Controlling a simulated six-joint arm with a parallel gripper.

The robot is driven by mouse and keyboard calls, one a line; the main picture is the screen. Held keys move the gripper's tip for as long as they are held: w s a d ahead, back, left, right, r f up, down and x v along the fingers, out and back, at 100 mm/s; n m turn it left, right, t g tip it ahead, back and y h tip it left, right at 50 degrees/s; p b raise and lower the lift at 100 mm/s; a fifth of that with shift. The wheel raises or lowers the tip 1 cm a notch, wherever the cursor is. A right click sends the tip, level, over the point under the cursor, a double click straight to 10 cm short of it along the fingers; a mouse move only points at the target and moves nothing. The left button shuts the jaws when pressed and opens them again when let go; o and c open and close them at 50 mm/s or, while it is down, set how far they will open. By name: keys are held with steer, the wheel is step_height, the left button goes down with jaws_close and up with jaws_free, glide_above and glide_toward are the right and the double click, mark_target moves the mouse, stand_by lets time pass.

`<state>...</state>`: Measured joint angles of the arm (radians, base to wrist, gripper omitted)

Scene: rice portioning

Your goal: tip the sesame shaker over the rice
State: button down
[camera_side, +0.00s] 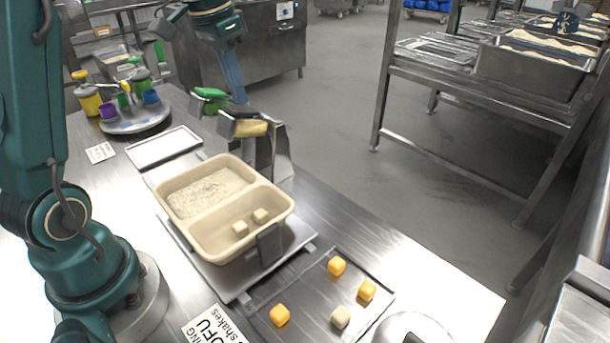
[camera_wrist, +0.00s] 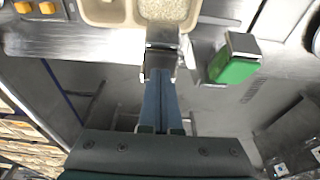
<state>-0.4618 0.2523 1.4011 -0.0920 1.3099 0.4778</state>
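The tan two-part tray (camera_side: 277,222) stands on a metal plate. White rice (camera_side: 205,192) lies in its far left compartment and also shows at the top of the wrist view (camera_wrist: 163,9). Two pale cubes (camera_side: 250,221) lie in the near compartment. My gripper (camera_side: 237,100) points down just behind the tray; its blue fingers lie close together in the wrist view (camera_wrist: 161,78). Their tips meet a grey metal piece (camera_wrist: 161,35), and whether they grip it is unclear. I cannot tell for sure which item is the sesame shaker.
A green item (camera_side: 211,94) and a yellow one (camera_side: 251,128) sit by metal holders (camera_side: 275,155). A flat tray (camera_side: 368,270) holds orange and pale cubes.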

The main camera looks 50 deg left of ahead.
mark_target(229, 109)
steer(key=shift+f, duration=0.4)
steer(key=shift+s+f, duration=0.3)
steer(key=shift+f, duration=0.45)
steer(key=shift+s+f, duration=0.3)
steer(key=shift+f, duration=0.5)
steer(key=shift+s+f, duration=0.3)
steer(key=shift+f, duration=0.45)
steer(key=shift+r, duration=0.1)
steer(key=shift+w+r, duration=0.3)
steer(key=shift+r, duration=0.7)
steer(key=shift+w+r, duration=0.3)
steer(key=shift+r, duration=0.65)
steer(key=shift+w+r, duration=0.3)
steer(key=shift+r, duration=0.7)
steer(key=shift+s, duration=0.1)
